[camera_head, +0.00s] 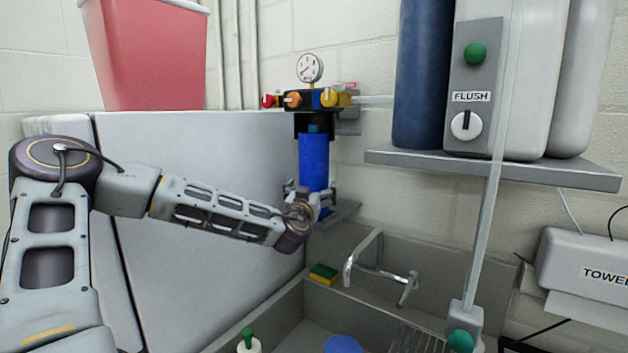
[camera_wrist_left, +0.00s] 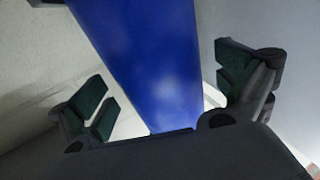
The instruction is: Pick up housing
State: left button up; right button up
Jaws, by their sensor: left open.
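The housing (camera_head: 314,160) is a blue cylinder standing upright below a black head with coloured valves and a round gauge. It also fills the middle of the left wrist view (camera_wrist_left: 150,60). My left gripper (camera_head: 314,197) is at the lower part of the housing, its arm coming in from the left. In the left wrist view the two green-padded fingers (camera_wrist_left: 165,92) are open, one on each side of the housing, with visible gaps to it. The housing's lower end is partly hidden by the gripper. My right gripper is not in view.
A metal sink (camera_head: 375,308) with a faucet (camera_head: 378,262) lies below right, with a yellow-green sponge (camera_head: 323,274) on its edge. A shelf (camera_head: 490,168) with tanks and a flush panel is at right. A red container (camera_head: 150,55) stands upper left on a grey cabinet (camera_head: 200,145).

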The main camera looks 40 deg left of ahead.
pick_arm(q)
jog(key=shift+p+x, duration=0.45)
jog(key=shift+x, duration=0.8)
jog(key=shift+c, duration=0.4)
jog(key=shift+r, duration=0.15)
jog(key=c, duration=1.3)
jog(key=shift+r, duration=0.2)
jog(key=shift+c, duration=0.2)
